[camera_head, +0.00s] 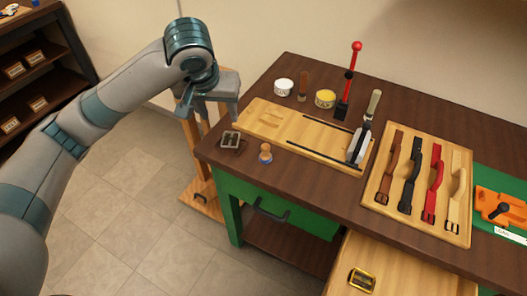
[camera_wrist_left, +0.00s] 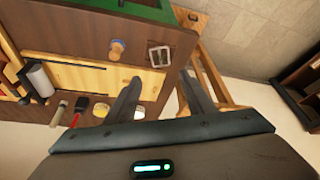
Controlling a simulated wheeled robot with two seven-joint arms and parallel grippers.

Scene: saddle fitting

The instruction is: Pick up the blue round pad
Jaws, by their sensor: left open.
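The blue round pad (camera_head: 265,158) shows as a thin blue edge under a small wooden knob on the dark table, near its front left edge. In the head view my left gripper (camera_head: 188,100) is left of the table, near a grey-topped wooden stand, apart from the pad. My right gripper is not in view.
A square metal buckle (camera_head: 231,140) lies left of the knob. A wooden board (camera_head: 270,120) with a grey-bladed tool lies behind it. Two tins, a red-handled tool and a strap board (camera_head: 400,210) stand farther along. The wooden stand (camera_head: 197,150) is beside the table.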

